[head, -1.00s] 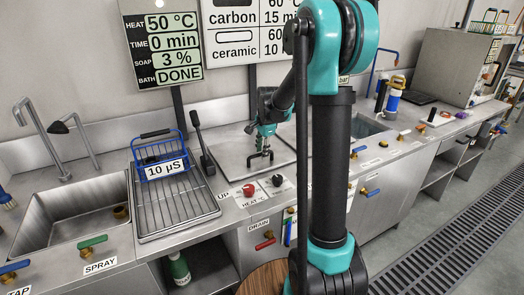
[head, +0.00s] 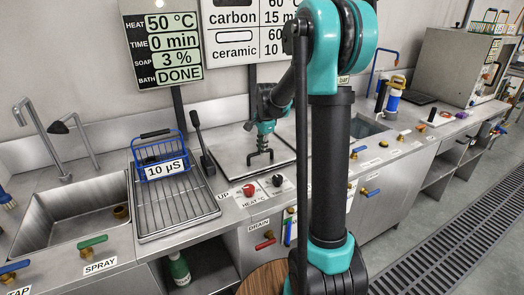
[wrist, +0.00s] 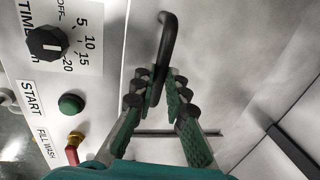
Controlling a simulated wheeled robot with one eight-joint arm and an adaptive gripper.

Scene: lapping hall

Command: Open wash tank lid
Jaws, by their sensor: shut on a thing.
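The wash tank lid (head: 228,148) is a flat steel panel in the counter, lying level in the head view. Its bare surface fills much of the wrist view (wrist: 240,50). A black bar handle (wrist: 168,38) stands on the lid. My gripper (wrist: 159,82) is shut on this handle, with one finger on each side of it. In the head view my gripper (head: 260,158) is over the lid's front part, and its fingers mostly hide the handle.
A black lever (head: 202,140) stands left of the lid. A blue wire basket (head: 162,165) sits on the draining rack (head: 180,205) beside the sink (head: 75,215).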

